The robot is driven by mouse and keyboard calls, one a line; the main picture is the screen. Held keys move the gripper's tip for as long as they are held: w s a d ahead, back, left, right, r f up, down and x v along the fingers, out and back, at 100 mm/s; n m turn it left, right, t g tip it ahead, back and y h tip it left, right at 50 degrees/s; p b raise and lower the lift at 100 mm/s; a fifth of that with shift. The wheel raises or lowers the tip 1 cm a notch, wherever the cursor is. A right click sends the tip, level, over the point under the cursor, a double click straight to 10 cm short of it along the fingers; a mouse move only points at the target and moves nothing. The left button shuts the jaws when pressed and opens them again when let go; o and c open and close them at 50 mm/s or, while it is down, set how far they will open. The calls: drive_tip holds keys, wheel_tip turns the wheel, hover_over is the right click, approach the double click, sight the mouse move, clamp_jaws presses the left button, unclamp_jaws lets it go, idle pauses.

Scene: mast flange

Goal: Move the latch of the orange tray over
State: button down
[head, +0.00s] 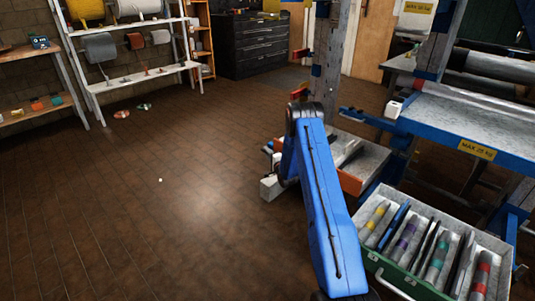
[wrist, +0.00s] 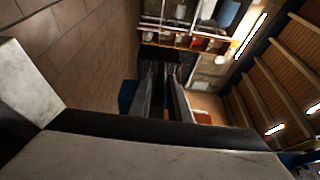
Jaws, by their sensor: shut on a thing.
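The orange tray (head: 350,183) has an orange wall and a grey inside, and stands at the foot of the mast behind my blue arm in the head view. Part of it is hidden by the arm. An orange patch, probably the tray, shows right of the fingers in the wrist view (wrist: 203,117). My gripper (wrist: 166,72) shows two dark fingers close together in the wrist view, shut on a thin thing at the tray, which I take to be the latch. The latch itself is hidden between the fingers. In the head view my arm hides the fingertips.
An open green-edged case (head: 390,272) with several banded tools stands right of my arm. A blue-framed bench (head: 465,125) is at the right. White shelves with spools (head: 135,78) and a dark drawer cabinet (head: 258,42) stand at the back. The brown floor at left is mostly clear.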

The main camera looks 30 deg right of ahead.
drive_tip(key=shift+f, duration=0.1)
idle(0.3)
drive_tip(key=c, duration=1.8)
unclamp_jaws()
drive_tip(key=s, duration=1.7)
drive_tip(key=shift+s+a, duration=0.2)
drive_tip(key=shift+a, duration=0.25)
drive_tip(key=shift+f, duration=0.1)
